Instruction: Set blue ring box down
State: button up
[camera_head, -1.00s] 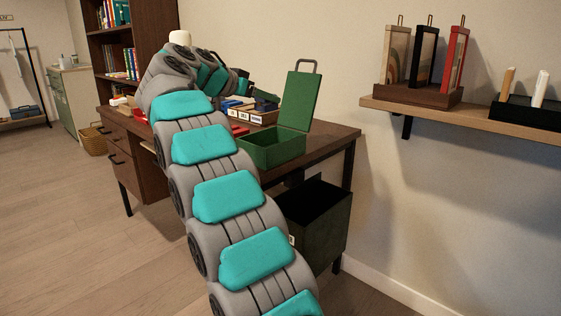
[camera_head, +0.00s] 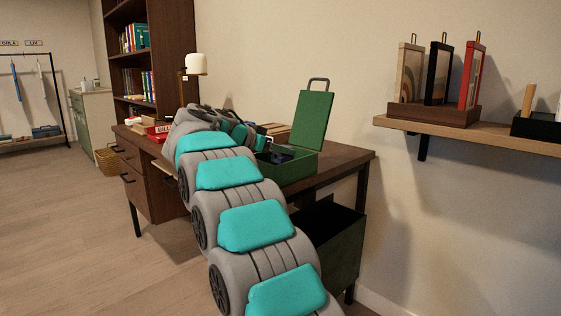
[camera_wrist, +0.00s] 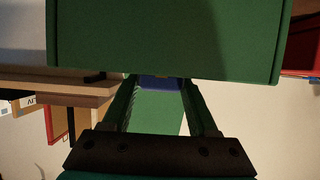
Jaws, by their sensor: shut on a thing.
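My gripper (camera_wrist: 161,88) is shut on the blue ring box (camera_wrist: 161,82), which shows as a small blue patch between the fingertips in the wrist view. Most of the ring box is hidden. A large green panel (camera_wrist: 165,40) fills the top of that view and cuts across just beyond the fingertips. In the head view the green box (camera_head: 290,168) stands on the desk with its lid (camera_head: 312,118) raised. My arm reaches to this box, and a dark shape shows in its opening. I cannot tell whether the ring box touches the bottom.
The brown desk (camera_head: 340,160) has a dark open bin (camera_head: 335,240) below its right end. A lamp (camera_head: 195,64) and a red box (camera_head: 157,136) stand farther back. A wall shelf (camera_head: 470,135) with upright frames is at the right. The floor at left is clear.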

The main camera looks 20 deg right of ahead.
aim_at(276, 159)
jog(key=shift+f, duration=1.4)
jog(key=shift+f+b, duration=0.2)
jog(key=shift+b, duration=0.15)
jog(key=o, duration=1.4)
jog(key=shift+r, duration=0.1)
jog(key=shift+r, duration=0.1)
jog(key=shift+a+r+p, duration=0.1)
jog(key=shift+a+p, duration=0.05)
jog(key=shift+p, duration=0.15)
jog(key=v, duration=1.1)
jog(key=shift+s+a+r, duration=0.15)
jog(key=shift+s+a, duration=0.05)
jog(key=shift+a, duration=0.1)
